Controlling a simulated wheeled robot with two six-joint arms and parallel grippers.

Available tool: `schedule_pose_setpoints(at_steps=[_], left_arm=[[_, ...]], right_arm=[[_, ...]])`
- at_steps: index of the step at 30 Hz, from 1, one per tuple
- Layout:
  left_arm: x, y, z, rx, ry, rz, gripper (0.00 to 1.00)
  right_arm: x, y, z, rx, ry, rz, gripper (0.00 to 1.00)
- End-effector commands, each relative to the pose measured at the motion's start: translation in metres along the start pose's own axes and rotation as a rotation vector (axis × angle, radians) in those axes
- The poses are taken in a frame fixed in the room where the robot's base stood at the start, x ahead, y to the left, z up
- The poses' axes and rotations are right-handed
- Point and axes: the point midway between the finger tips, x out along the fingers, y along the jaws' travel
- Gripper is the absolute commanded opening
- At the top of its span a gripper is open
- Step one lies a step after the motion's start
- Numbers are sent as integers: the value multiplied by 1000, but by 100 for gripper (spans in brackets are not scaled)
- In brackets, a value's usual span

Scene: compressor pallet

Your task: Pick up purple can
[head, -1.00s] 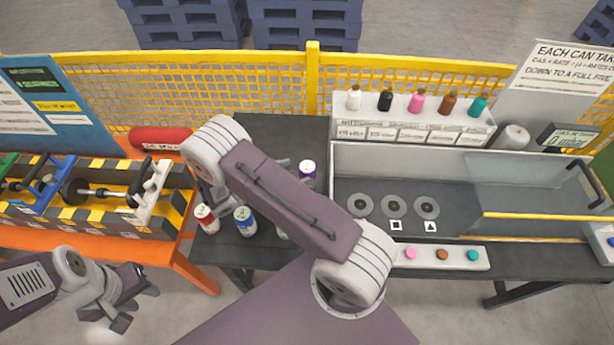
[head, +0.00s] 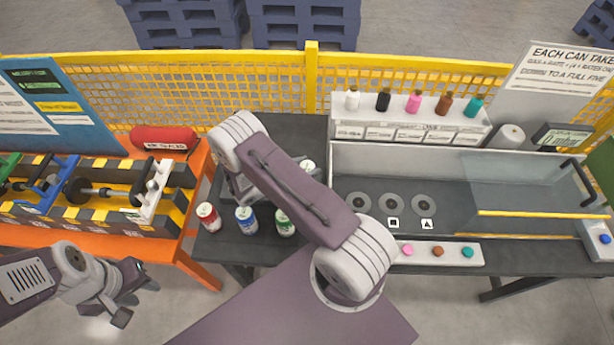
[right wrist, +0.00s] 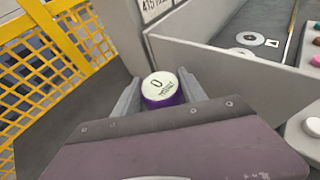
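The purple can (right wrist: 162,92), with a white lid, stands between the two fingers of my right gripper (right wrist: 160,85) in the right wrist view. One finger is on each side of it, close to its wall; I see no clear grip. In the head view only the can's pale top (head: 307,165) shows behind my right arm, which hides most of that gripper. My left gripper (head: 138,298) is open and empty at the lower left, in front of the orange table.
Red (head: 208,217), blue (head: 246,220) and green (head: 284,222) cans stand in a row at the front of the dark table (head: 290,130). A grey bin wall (right wrist: 215,65) rises right of the purple can. A yellow mesh fence (head: 220,85) runs behind.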

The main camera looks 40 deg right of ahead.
Motion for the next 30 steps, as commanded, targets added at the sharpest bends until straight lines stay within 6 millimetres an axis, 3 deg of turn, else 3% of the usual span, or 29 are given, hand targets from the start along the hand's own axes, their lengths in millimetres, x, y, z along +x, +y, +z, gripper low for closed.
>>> schedule_pose_setpoints(at_steps=[1, 2, 14, 24, 30], left_arm=[[0, 0, 0, 0, 0, 0, 36], [0, 0, 0, 0, 0, 0, 36], [1, 0, 0, 0, 0, 0, 36], [11, 0, 1, 0, 0, 0, 36], [12, 0, 1, 0, 0, 0, 36]], right_arm=[[0, 0, 0, 0, -1, 0, 8], [0, 0, 0, 0, -1, 0, 0], [-3, 1, 7, 2, -2, 1, 0], [-30, 0, 72, 6, -2, 1, 0], [-38, 0, 92, 2, -2, 0, 0]])
